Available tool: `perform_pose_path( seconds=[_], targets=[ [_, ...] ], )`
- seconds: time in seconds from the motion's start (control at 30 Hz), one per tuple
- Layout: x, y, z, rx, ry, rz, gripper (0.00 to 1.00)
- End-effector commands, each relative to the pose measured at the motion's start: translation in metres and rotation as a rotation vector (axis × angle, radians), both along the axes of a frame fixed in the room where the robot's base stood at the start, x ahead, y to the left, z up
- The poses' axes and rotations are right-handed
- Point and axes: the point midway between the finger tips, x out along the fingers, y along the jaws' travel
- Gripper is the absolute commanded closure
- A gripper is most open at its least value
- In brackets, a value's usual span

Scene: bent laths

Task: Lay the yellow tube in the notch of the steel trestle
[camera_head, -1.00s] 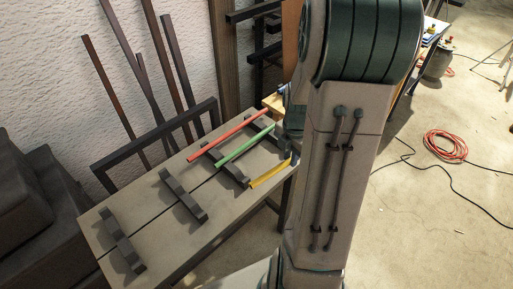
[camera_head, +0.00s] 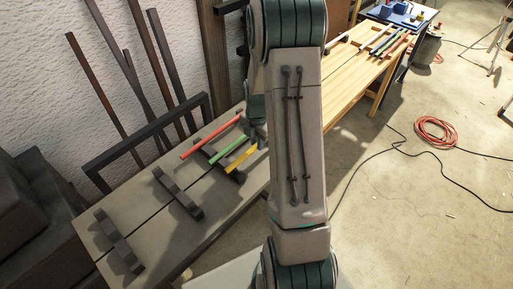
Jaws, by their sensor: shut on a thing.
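The yellow tube (camera_head: 241,159) is at the right part of the grey bench, in front of the green lath (camera_head: 228,151). My gripper (camera_head: 257,140) is shut on the yellow tube near its far right end; the fingertips are small and partly hidden by my arm. The tube's near end shows over the dark rest under the coloured laths. Dark notched rests stand across the bench: one at the near left (camera_head: 119,241), one in the middle (camera_head: 178,193). I cannot tell which one is the steel trestle.
A red lath (camera_head: 211,136) lies behind the green one. Dark bars (camera_head: 120,85) lean on the white wall behind the bench (camera_head: 150,235). A wooden table (camera_head: 350,72) with several coloured strips stands at the back right. A red cable coil (camera_head: 436,132) lies on the floor.

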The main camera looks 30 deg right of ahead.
Motion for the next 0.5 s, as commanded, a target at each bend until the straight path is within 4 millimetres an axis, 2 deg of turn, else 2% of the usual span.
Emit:
perform_pose_path(
  seconds=[0.3,0.5],
  targets=[
    [0.001,0.0,-0.035,0.0,0.002,-0.001,1.0],
    [0.001,0.0,-0.04,-0.001,-0.001,-0.002,1.0]
  ],
)
